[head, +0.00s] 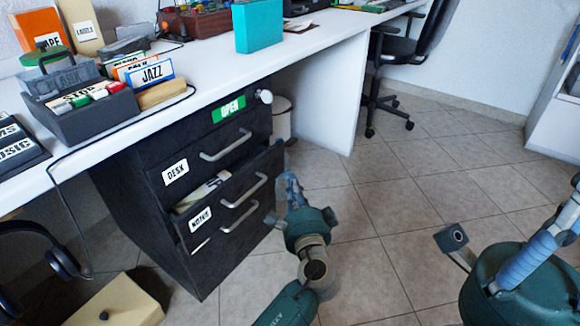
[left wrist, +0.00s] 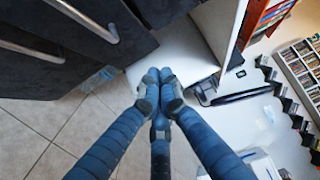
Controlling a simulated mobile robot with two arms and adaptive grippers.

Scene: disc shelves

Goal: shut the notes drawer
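The notes drawer (head: 262,181) is in the black cabinet under the desk. It stands partly pulled out, its front forward of the DESK drawer above, with papers showing inside. Its NOTES label (head: 200,220) is at the left of the front. In the left wrist view a dark drawer front with a metal handle (left wrist: 88,19) is at upper left; I cannot tell which drawer. My left gripper (head: 291,178) is just right of the drawer's right end, apparently apart from it. Its fingertips (left wrist: 160,78) meet with nothing between them. My right gripper's blue fingers (head: 540,250) are at the right edge, tips unclear.
The DESK drawer (head: 215,145) above is shut. The white desk top (head: 205,80) overhangs the cabinet and bears a card box (head: 85,115) and a teal box (head: 258,27). A bin (head: 282,118) stands behind the cabinet. The tiled floor (head: 375,215) right of the cabinet is clear.

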